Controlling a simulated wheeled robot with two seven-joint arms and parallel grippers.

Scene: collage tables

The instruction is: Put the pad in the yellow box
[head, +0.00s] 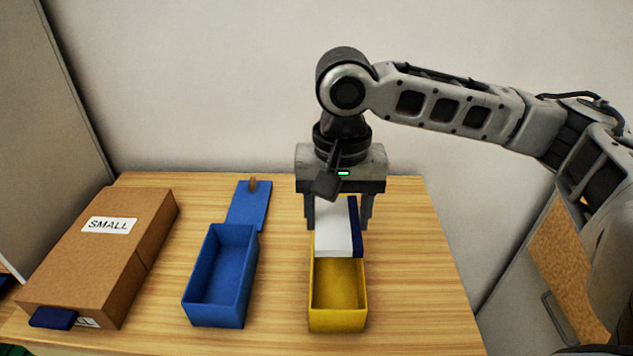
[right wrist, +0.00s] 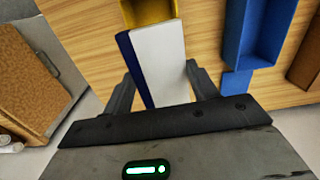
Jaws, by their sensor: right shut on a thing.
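The pad (head: 334,228) is white with a dark blue edge, and my right gripper (head: 339,215) is shut on it. It hangs over the rear part of the yellow box (head: 338,316), which is open and shows empty in its front part. The pad hides the rear of the box. In the right wrist view the pad (right wrist: 158,62) stands between the two fingers (right wrist: 160,85), with a piece of the yellow box (right wrist: 148,10) beyond its far end. I cannot tell whether the pad touches the box. My left gripper is not in view.
An open, empty blue box (head: 221,281) stands left of the yellow one, with a flat blue piece (head: 248,208) behind it. A brown carton labelled SMALL (head: 103,250) lies at the table's left, a dark blue item (head: 53,317) at its front. The table's right side (head: 420,280) is clear.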

